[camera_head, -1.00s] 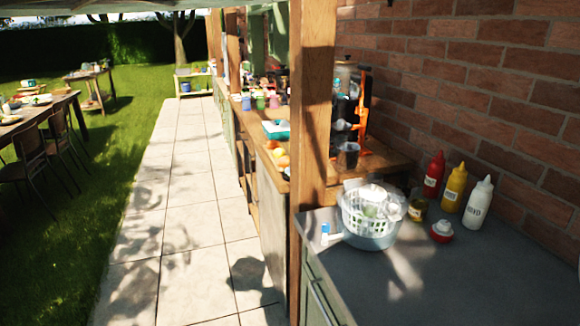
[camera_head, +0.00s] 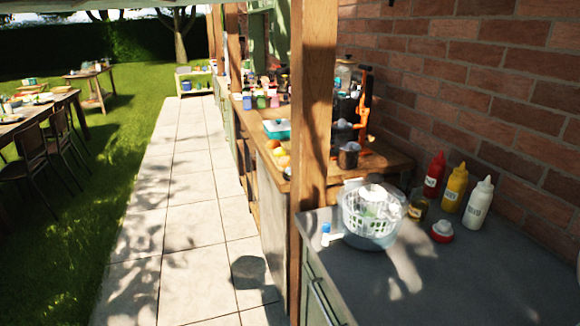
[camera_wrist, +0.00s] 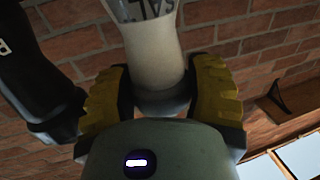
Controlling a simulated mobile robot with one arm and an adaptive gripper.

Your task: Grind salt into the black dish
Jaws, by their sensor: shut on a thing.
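My gripper (camera_wrist: 160,98) shows in the wrist view, its yellow-and-black finger pads pressed on both sides of a pale grinder (camera_wrist: 158,55). The grinder has a see-through part with large dark lettering at the top of the picture and a pale, waisted body below. The lettering is cut off by the frame edge and appears upside down. A brick wall is behind it. My gripper and the grinder do not show in the head view. I cannot make out a black dish in either view.
In the head view, a salad spinner (camera_head: 370,218) stands on the grey counter (camera_head: 450,275). Red (camera_head: 434,175), yellow (camera_head: 454,188) and white (camera_head: 478,203) squeeze bottles stand near the brick wall (camera_head: 500,90). A wooden post (camera_head: 312,100) rises beside the counter. The paved path (camera_head: 190,200) is clear.

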